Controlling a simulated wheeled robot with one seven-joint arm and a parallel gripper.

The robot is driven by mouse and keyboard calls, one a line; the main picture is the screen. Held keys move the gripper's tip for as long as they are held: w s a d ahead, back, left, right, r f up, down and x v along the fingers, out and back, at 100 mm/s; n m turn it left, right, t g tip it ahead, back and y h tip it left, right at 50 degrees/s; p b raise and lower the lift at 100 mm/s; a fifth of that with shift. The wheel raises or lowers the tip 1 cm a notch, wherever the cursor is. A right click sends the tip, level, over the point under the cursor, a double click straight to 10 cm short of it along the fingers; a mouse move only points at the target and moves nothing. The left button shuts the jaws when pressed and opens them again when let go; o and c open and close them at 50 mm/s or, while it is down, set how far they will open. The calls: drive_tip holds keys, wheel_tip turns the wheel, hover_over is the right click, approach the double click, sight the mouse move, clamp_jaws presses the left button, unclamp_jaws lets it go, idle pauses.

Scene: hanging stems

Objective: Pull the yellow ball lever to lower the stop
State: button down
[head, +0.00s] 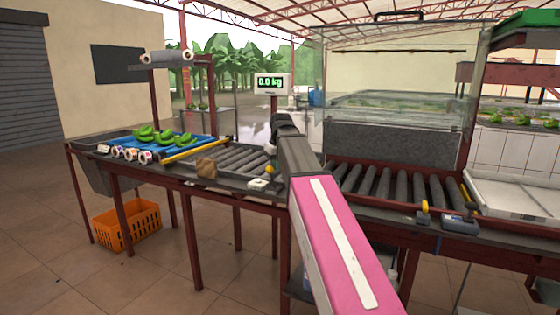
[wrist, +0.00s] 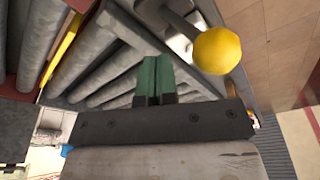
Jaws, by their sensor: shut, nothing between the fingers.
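The yellow ball (wrist: 218,50) on its lever is large in the wrist view, with a grey shaft running up and left from it. My gripper (wrist: 157,72) shows two green fingertips pressed together, shut and empty. The ball is right of the fingertips and appears apart from them. In the head view, one small yellow ball (head: 269,169) stands beside the left rollers, and another yellow knob (head: 425,206) is at the front of the right rollers. My arm hides the gripper in the head view. The stop cannot be made out clearly.
Roller conveyors (head: 380,185) lie right of my arm, with a glass-sided tank (head: 395,110) behind. On the left table are green bananas (head: 165,136), tape rolls (head: 130,155), a brown block (head: 206,168) and a yellow bar (head: 195,149). An orange crate (head: 127,225) stands below.

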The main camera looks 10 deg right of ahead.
wheel_tip(320, 180, up, 8)
idle(0.6)
